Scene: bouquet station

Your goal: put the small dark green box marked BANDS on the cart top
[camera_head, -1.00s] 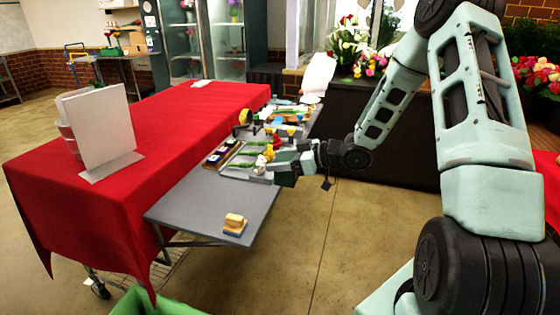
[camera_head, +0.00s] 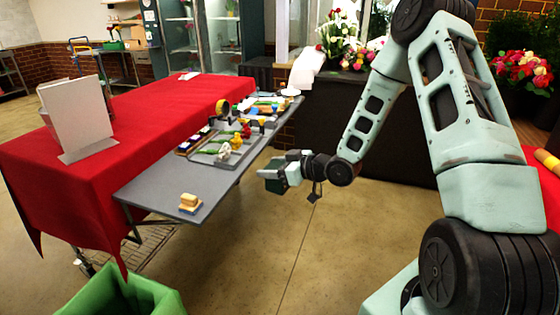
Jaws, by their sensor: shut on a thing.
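My gripper (camera_head: 268,174) is out over the floor, to the right of the grey worktop's edge. It is shut on a small dark green box (camera_head: 277,187), which the fingers partly cover. Its marking cannot be read from here. A grey flat top (camera_head: 150,190) runs along the front of the red-covered table. I cannot tell for certain whether this is the cart top. The gripper and box are apart from it.
A green bin (camera_head: 125,295) stands below on the floor. The red table (camera_head: 160,115) holds a white panel (camera_head: 78,115). The grey top's near part is mostly bare.

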